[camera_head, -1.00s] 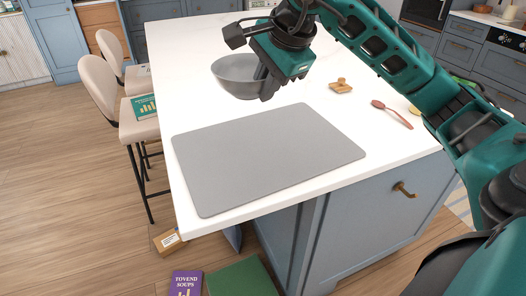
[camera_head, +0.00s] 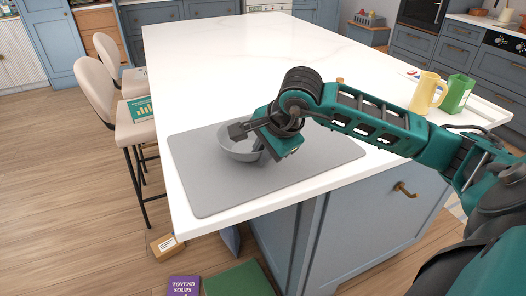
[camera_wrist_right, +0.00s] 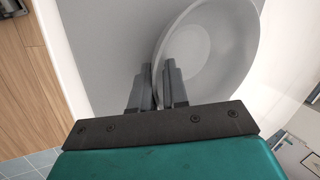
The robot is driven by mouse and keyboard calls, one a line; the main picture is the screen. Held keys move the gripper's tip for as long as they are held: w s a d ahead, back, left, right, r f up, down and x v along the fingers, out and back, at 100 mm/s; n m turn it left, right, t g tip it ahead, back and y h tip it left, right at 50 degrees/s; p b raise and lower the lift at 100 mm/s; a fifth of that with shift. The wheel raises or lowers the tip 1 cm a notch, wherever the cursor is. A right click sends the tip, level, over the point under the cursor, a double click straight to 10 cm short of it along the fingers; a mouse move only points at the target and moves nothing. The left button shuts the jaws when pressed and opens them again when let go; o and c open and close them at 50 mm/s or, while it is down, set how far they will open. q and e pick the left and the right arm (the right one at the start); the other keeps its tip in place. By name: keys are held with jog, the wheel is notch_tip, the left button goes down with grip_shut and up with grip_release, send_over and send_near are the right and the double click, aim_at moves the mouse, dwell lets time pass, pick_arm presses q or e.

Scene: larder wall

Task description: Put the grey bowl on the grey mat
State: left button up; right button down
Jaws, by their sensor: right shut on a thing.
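The grey bowl (camera_head: 236,148) is over the left part of the grey mat (camera_head: 220,190) in the head view, roughly upright. I cannot tell for certain whether its base touches the mat. My right gripper (camera_head: 262,150) is shut on the bowl's right rim. In the right wrist view the two fingers of my right gripper (camera_wrist_right: 158,85) pinch the rim of the bowl (camera_wrist_right: 205,50), with the mat (camera_wrist_right: 95,45) beneath. My left gripper is not in view.
The white island counter (camera_head: 210,70) is clear behind the mat. A yellow mug (camera_head: 425,93) and a green container (camera_head: 456,94) stand at its right side. Two stools (camera_head: 135,115) stand along its left edge. Books (camera_head: 238,280) lie on the floor in front.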

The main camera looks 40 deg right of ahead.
jog(key=shift+r, duration=0.1)
jog(key=c, duration=1.1)
grip_release()
jog(key=shift+f, duration=0.2)
jog(key=shift+r, duration=0.2)
jog(key=v, duration=1.2)
jog(key=shift+s+p, duration=0.1)
jog(key=shift+p, duration=0.3)
